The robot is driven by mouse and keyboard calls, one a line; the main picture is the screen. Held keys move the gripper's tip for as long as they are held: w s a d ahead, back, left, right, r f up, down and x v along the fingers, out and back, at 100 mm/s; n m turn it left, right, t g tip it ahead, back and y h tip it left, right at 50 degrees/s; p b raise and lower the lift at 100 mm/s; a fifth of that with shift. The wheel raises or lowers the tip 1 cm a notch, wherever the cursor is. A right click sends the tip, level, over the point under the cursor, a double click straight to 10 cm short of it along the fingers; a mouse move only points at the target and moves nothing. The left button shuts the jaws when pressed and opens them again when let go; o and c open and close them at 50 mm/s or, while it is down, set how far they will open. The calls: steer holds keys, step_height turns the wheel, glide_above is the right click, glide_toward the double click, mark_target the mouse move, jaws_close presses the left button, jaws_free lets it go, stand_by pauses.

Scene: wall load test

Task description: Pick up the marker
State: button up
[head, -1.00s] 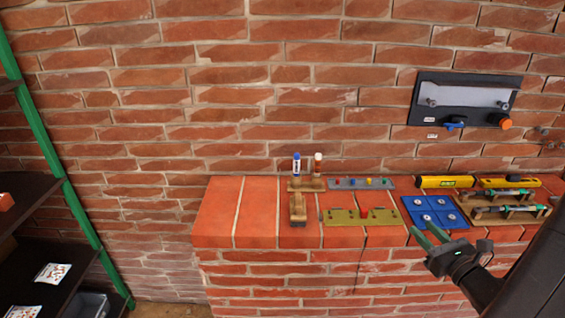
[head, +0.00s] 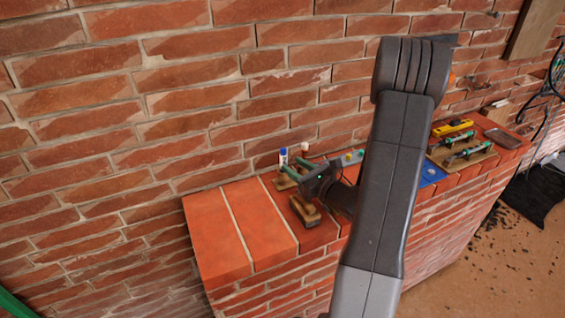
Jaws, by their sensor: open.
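A white marker with a blue cap (head: 283,157) stands upright in a wooden holder (head: 283,184) on the brick ledge (head: 215,230). A second upright item with a pale top (head: 304,147) stands to its right, its lower part hidden by my gripper. My gripper (head: 279,179) is open, with its green fingers pointing left. Its fingertips appear just in front of the marker's lower part and the holder. I cannot tell whether they touch the marker or stand around it.
A wooden block-like tool (head: 305,213) lies on the ledge below my gripper. A blue plate (head: 431,174), a wooden rack with green-tipped tools (head: 462,157) and a yellow level (head: 453,127) lie to the right. The ledge's left end is clear. My arm hides the middle.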

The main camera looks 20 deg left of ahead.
mark_target(283, 160)
steer(key=shift+p+x, duration=1.05)
steer(key=shift+x, duration=1.65)
steer(key=shift+f, duration=0.1)
jaws_close()
